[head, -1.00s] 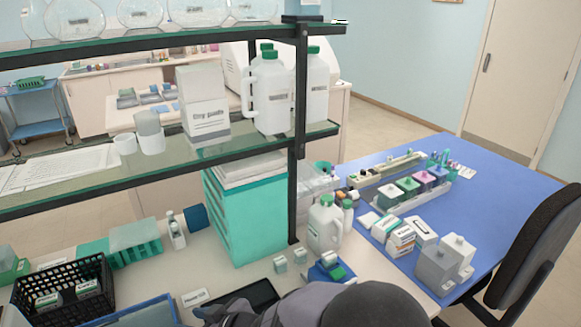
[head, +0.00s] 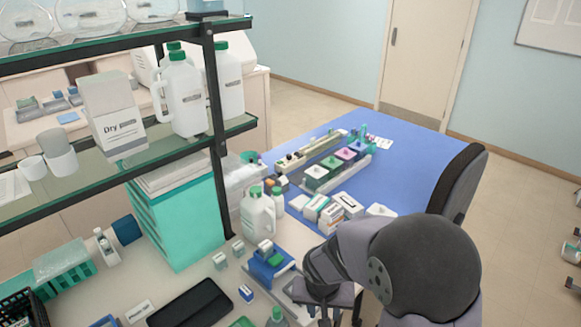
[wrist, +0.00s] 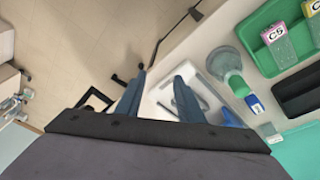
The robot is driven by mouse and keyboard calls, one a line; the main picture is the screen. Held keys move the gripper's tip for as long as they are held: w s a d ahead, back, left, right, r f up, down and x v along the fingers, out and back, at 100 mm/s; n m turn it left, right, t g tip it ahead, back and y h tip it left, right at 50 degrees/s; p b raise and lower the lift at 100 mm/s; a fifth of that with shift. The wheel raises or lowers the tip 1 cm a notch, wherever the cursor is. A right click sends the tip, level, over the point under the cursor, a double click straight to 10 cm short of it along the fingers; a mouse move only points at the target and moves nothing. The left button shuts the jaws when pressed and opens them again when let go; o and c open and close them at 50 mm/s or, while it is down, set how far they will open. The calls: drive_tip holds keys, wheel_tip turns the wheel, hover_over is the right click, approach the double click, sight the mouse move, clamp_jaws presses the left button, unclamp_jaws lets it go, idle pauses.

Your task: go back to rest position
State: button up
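In the wrist view my gripper (wrist: 160,78) points down with its two blue-grey fingers spread apart. Nothing shows held between them. Below them lie the bench's edge, a white tray (wrist: 205,85) and the floor. In the head view my grey arm fills the lower right, in front of the bench's right end. The gripper (head: 325,308) is only partly seen there, low at the picture's bottom edge, and its fingertips cannot be made out clearly.
A shelf post (head: 215,135) rises further left. A chair (head: 458,185) stands to the right. In the wrist view a green tray (wrist: 285,45) holds labelled slides.

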drive_tip(key=s+d+n+g+y+b, duration=0.15)
drive_tip(key=s+d+b, duration=0.45)
drive_tip(key=s, duration=0.9)
wheel_tip(320, 180, up, 13)
drive_tip(key=p, duration=1.5)
drive_tip(key=shift+n+g, duration=0.25)
drive_tip(key=shift+g, duration=0.2)
drive_tip(key=f+b, duration=0.1)
drive_tip(key=b, duration=0.1)
drive_tip(key=f+b, duration=0.1)
drive_tip(key=f, duration=0.1)
drive_tip(key=w+f+b, duration=0.1)
drive_tip(key=f+b, duration=0.1)
drive_tip(key=shift+d+b, duration=0.35)
